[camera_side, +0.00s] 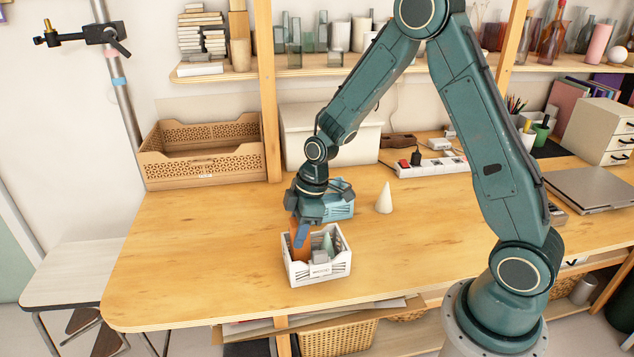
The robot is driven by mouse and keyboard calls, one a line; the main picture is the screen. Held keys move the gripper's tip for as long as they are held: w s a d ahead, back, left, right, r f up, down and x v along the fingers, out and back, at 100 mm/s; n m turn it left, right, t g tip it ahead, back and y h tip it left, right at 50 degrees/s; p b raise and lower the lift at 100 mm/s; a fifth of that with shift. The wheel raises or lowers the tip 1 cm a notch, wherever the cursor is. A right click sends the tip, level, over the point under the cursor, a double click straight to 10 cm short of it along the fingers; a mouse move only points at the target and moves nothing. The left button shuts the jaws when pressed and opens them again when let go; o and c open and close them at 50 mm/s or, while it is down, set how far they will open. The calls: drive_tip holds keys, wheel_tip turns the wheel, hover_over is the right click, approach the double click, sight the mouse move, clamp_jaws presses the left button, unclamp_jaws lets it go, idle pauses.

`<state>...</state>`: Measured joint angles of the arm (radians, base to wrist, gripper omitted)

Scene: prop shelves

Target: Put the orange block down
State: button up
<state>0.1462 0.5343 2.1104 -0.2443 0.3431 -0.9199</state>
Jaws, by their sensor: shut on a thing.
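The orange block (304,251) is upright at the left part of a small white crate (319,278). Its lower end is hidden behind the crate's front wall, so I cannot tell whether it touches the crate floor. My gripper (302,232) points down over the crate and is shut on the top of the orange block. Beside the block, a grey-green cone (328,243) and a grey piece (320,257) are in the crate.
A light blue crate (341,206) stands just behind my gripper. A white cone (384,198) stands to its right. A power strip (430,166) lies further back, and a brown basket (202,155) is at the back left. The table's left and front areas are clear.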

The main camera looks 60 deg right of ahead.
drive_tip(key=shift+f, duration=0.15)
drive_tip(key=o, duration=1)
drive_tip(key=shift+o, duration=0.2)
drive_tip(key=v, duration=1.2)
drive_tip(key=shift+r, duration=0.2)
